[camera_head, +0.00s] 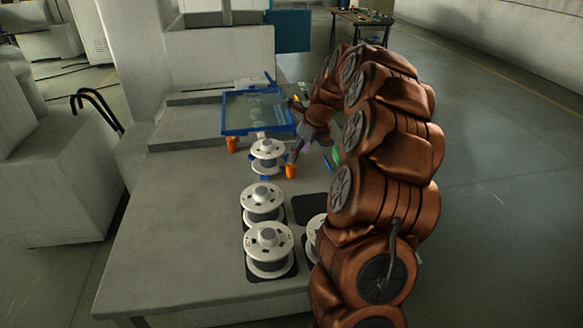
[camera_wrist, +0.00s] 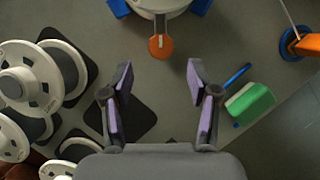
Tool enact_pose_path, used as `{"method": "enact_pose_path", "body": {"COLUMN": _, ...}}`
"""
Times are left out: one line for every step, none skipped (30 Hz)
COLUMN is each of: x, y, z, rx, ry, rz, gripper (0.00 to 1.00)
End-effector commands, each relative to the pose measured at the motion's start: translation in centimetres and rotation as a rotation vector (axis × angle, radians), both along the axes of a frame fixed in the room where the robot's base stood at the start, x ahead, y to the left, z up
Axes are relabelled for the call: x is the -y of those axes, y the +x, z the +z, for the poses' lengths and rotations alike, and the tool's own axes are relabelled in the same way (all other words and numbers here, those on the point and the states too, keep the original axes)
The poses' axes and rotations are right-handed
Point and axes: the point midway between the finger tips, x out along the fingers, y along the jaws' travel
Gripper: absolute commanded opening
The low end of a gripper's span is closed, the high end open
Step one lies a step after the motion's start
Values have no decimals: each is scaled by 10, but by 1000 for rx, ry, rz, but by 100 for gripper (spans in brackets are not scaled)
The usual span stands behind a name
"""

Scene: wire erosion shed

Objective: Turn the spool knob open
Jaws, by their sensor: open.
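The orange knob (camera_wrist: 161,46) shows in the wrist view at the near edge of a white spool unit (camera_wrist: 160,5) with blue feet, mostly cut off at the top. In the head view the orange knob (camera_head: 291,170) sits right of the white spool (camera_head: 267,157) on its blue feet. My gripper (camera_wrist: 160,80) is open and empty, with purple pads pointing at the knob. The knob lies just beyond the fingertips, between their lines, and I see no contact. In the head view my gripper (camera_head: 294,152) is above the knob, partly hidden by my arm.
White spools (camera_head: 268,250) stand on dark mats at the table's near side; one mat (camera_head: 310,207) is bare. A blue-framed panel (camera_head: 229,132) stands behind. A green block (camera_wrist: 250,103) and blue pen (camera_wrist: 237,74) lie to the right in the wrist view. The table's left part is clear.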

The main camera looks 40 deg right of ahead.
Motion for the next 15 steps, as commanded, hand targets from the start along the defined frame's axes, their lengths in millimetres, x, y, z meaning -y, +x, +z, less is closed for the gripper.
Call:
{"method": "enact_pose_path", "body": {"x": 2, "y": 1, "z": -1, "rx": 0, "ry": 3, "rz": -11, "gripper": 60}}
{"method": "enact_pose_path", "body": {"x": 3, "y": 1, "z": -2, "rx": 0, "ry": 4, "rz": -15, "gripper": 60}}
{"method": "enact_pose_path", "body": {"x": 2, "y": 2, "z": -4, "rx": -1, "ry": 5, "rz": -16, "gripper": 60}}
{"method": "enact_pose_path", "body": {"x": 2, "y": 2, "z": -5, "rx": 0, "ry": 4, "rz": -16, "gripper": 60}}
{"method": "enact_pose_path", "body": {"x": 2, "y": 3, "z": -7, "rx": -1, "ry": 5, "rz": -15, "gripper": 60}}
{"method": "enact_pose_path", "body": {"x": 1, "y": 4, "z": -10, "rx": -2, "ry": 5, "rz": -14, "gripper": 60}}
{"method": "enact_pose_path", "body": {"x": 0, "y": 5, "z": -13, "rx": -2, "ry": 6, "rz": -13, "gripper": 60}}
{"method": "enact_pose_path", "body": {"x": -1, "y": 6, "z": -16, "rx": -3, "ry": 6, "rz": -12, "gripper": 60}}
{"method": "enact_pose_path", "body": {"x": -2, "y": 8, "z": -20, "rx": -5, "ry": 8, "rz": -11, "gripper": 60}}
{"method": "enact_pose_path", "body": {"x": -3, "y": 9, "z": -24, "rx": -5, "ry": 7, "rz": -10, "gripper": 60}}
{"method": "enact_pose_path", "body": {"x": -3, "y": 10, "z": -28, "rx": -5, "ry": 8, "rz": -11, "gripper": 60}}
{"method": "enact_pose_path", "body": {"x": -4, "y": 13, "z": -34, "rx": -5, "ry": 8, "rz": -11, "gripper": 60}}
{"method": "enact_pose_path", "body": {"x": -4, "y": 14, "z": -39, "rx": -6, "ry": 8, "rz": -11, "gripper": 60}}
{"method": "enact_pose_path", "body": {"x": -5, "y": 16, "z": -43, "rx": -7, "ry": 9, "rz": -11, "gripper": 60}}
{"method": "enact_pose_path", "body": {"x": -7, "y": 17, "z": -49, "rx": -8, "ry": 9, "rz": -9, "gripper": 60}}
